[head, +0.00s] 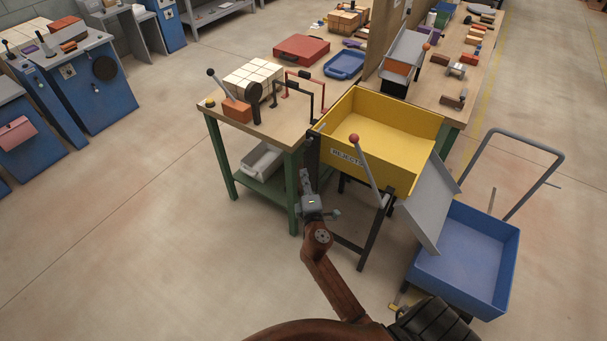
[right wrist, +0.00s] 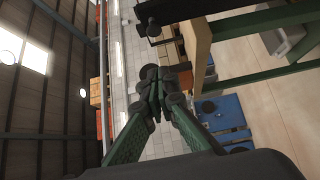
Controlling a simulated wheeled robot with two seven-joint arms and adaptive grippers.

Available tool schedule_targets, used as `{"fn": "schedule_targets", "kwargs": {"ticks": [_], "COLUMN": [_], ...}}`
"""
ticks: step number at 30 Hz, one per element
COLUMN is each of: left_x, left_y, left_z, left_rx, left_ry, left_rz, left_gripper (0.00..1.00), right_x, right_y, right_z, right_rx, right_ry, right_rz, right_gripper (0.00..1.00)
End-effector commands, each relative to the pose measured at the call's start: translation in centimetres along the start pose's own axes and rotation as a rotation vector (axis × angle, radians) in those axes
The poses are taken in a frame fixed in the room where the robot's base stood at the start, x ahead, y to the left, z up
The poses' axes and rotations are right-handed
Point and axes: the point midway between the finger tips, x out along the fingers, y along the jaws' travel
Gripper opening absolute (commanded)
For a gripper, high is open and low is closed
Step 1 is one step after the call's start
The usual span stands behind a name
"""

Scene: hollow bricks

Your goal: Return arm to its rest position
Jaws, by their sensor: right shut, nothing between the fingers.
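My right arm comes in from the bottom of the head view and reaches up in front of the workbench. My right gripper (head: 306,176) is beside the yellow bin, near the bench's front corner. In the right wrist view the fingers of my right gripper (right wrist: 154,88) meet at the tips, with nothing held. I cannot tell how far the gripper is from the bench edge. My left gripper is not in view.
A yellow bin (head: 399,126) labelled REJECTS stands close to my right gripper, with a red-knobbed lever (head: 367,167) in front. The workbench (head: 291,131) carries pale blocks (head: 254,76). A blue cart (head: 465,255) stands at right.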

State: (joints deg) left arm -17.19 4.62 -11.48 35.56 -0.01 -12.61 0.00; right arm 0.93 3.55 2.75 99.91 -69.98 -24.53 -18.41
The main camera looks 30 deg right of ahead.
Motion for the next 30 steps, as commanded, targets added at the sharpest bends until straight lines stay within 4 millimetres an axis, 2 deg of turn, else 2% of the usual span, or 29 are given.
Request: {"fn": "schedule_targets", "kwargs": {"ticks": [11,14,17,20,21,23,24,26,27,29,30], "left_x": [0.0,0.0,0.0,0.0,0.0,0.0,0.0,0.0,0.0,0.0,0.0], "left_y": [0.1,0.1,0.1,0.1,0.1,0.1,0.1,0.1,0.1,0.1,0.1], "left_z": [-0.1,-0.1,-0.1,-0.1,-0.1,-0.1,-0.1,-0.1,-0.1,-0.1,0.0], "left_rx": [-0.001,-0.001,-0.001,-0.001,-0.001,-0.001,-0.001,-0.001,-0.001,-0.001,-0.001], "left_ry": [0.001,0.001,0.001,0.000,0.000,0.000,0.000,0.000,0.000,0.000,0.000], "left_rz": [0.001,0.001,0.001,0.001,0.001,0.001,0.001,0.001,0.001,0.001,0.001], "left_gripper": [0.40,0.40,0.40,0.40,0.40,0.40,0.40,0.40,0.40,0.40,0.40], "right_x": [0.0,0.0,-0.2,-1.1,-1.8,-3.0,-3.9,-5.6,-6.8,-8.9,-10.4], "right_y": [-0.1,-1.8,-6.0,-12.7,-15.5,-19.9,-22.6,-26.7,-29.4,-33.2,-35.8], "right_z": [0.1,0.0,-0.2,-0.3,-0.3,-0.1,0.0,0.3,0.6,1.1,1.5], "right_rx": [0.001,0.014,0.048,0.106,0.133,0.173,0.201,0.242,0.269,0.310,0.336], "right_ry": [0.000,0.006,0.021,0.036,0.040,0.040,0.038,0.031,0.024,0.008,-0.006], "right_rz": [-0.003,-0.032,-0.108,-0.227,-0.279,-0.358,-0.409,-0.486,-0.536,-0.610,-0.659], "right_gripper": [0.00,0.00,0.00,0.00,0.00,0.00,0.00,0.00,0.00,0.00,0.00]}}
